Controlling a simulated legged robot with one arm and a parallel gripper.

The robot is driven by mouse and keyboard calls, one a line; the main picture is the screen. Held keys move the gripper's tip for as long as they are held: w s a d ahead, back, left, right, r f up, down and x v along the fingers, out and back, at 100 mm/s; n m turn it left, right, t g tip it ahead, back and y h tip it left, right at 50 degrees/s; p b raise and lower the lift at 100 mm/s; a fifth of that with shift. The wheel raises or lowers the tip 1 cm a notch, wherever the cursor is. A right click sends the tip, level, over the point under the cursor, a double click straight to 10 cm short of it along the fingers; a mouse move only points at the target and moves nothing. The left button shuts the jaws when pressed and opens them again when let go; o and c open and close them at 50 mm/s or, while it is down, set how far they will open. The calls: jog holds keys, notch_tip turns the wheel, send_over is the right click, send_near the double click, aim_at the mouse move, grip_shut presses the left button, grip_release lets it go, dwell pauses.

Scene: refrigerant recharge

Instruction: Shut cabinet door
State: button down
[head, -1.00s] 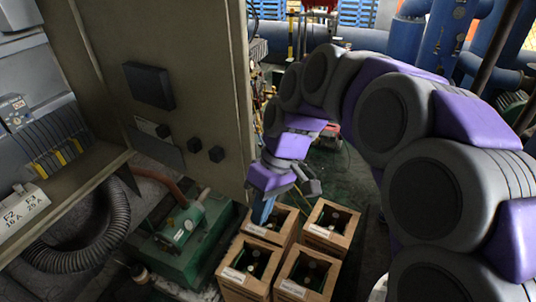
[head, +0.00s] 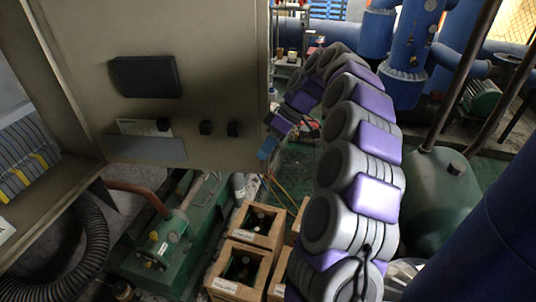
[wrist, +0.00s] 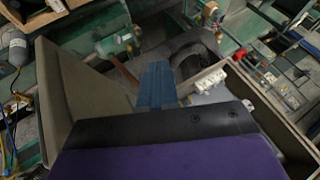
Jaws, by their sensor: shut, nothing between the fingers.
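The cabinet door (head: 215,70) is grey-beige and stands open, with its inner face towards me in the head view. A black box and small black knobs are on that face. The open cabinet (head: 75,172) is at the left edge, with breakers inside. My gripper (head: 268,149) has blue fingers, shut and empty, by the lower part of the door's free right edge. I cannot tell if they touch it. In the wrist view the blue fingers (wrist: 157,84) point between the door (wrist: 85,105) on the left and the cabinet interior (wrist: 215,85) on the right.
Wooden crates (head: 236,268) stand on the floor below the gripper. A green machine (head: 165,250) and a black corrugated hose (head: 85,255) are under the cabinet and door. Blue pipes (head: 408,45) and a green tank (head: 440,195) are on the right.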

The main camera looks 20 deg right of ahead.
jog(key=b+x, duration=0.1)
jog(key=x, duration=0.7)
jog(key=shift+a+f, duration=0.2)
jog(key=shift+f, duration=0.2)
dwell(1.5)
